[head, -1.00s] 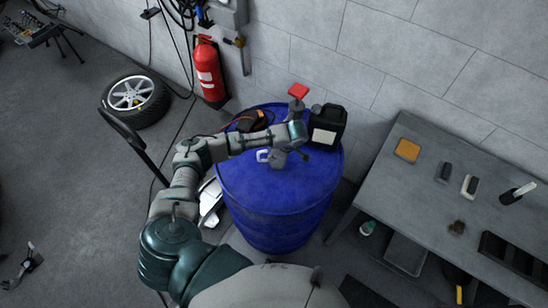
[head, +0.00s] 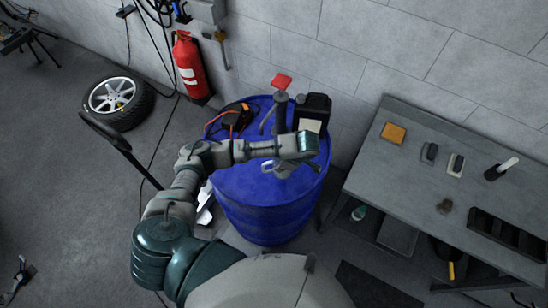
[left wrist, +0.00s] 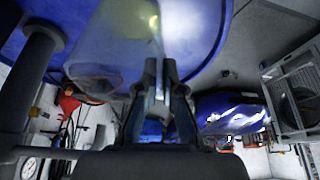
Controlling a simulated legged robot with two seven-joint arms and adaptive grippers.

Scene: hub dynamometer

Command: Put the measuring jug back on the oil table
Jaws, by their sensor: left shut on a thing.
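My left gripper (head: 300,166) is over the top of a blue drum (head: 268,205) in the head view, with my arm link partly covering it. It is shut on the measuring jug (head: 277,170), a small pale, see-through vessel that is mostly hidden there. In the left wrist view the jug (left wrist: 112,45) looms large and clear beside the finger tips (left wrist: 160,85), with a pale strip between them. I cannot tell whether the jug touches the drum top. No surface is labelled as the oil table. My right gripper is out of view.
A hand pump with a red top (head: 282,82) and a black canister (head: 313,110) stand at the drum's back. A black and orange device (head: 238,116) is at its back left. A grey bench (head: 410,185) with small items stands right; its near left part is clear.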

